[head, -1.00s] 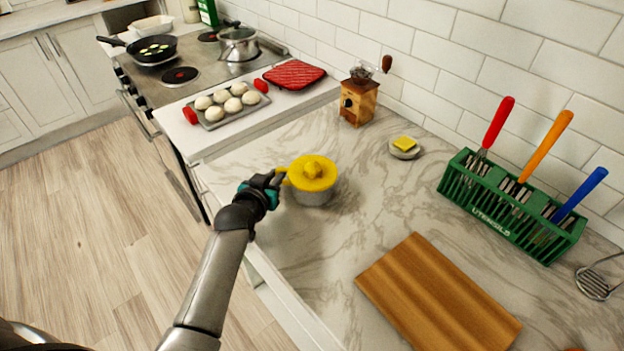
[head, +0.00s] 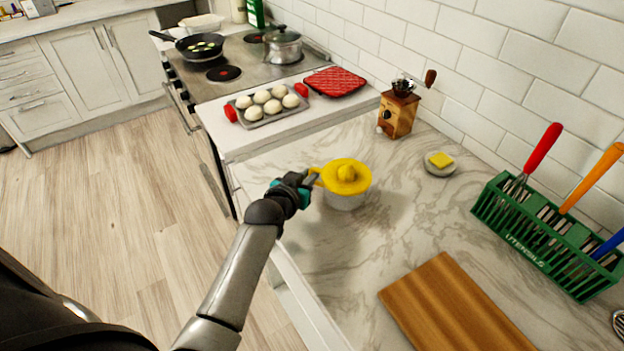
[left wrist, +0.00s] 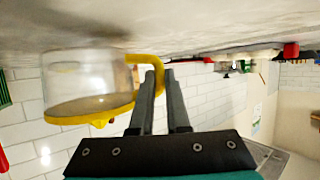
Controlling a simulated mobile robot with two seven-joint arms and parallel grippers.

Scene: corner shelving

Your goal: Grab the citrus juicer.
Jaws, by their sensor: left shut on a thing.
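The citrus juicer (head: 346,178) has a yellow reamer top with a side handle and a clear cup below. It is upright at the left part of the marble counter; I cannot tell whether its base touches the surface. My left gripper (head: 312,178) is at the juicer's left side, shut on its yellow handle. In the left wrist view the juicer (left wrist: 85,85) appears upside down, with its yellow handle at the fingers (left wrist: 160,78). My right gripper is not in view.
A wooden cutting board (head: 455,305) lies in front right. A green utensil rack (head: 540,240), a small dish with a yellow piece (head: 440,163) and a coffee grinder (head: 398,112) stand along the wall. A tray of buns (head: 268,105) is behind, beside the stove.

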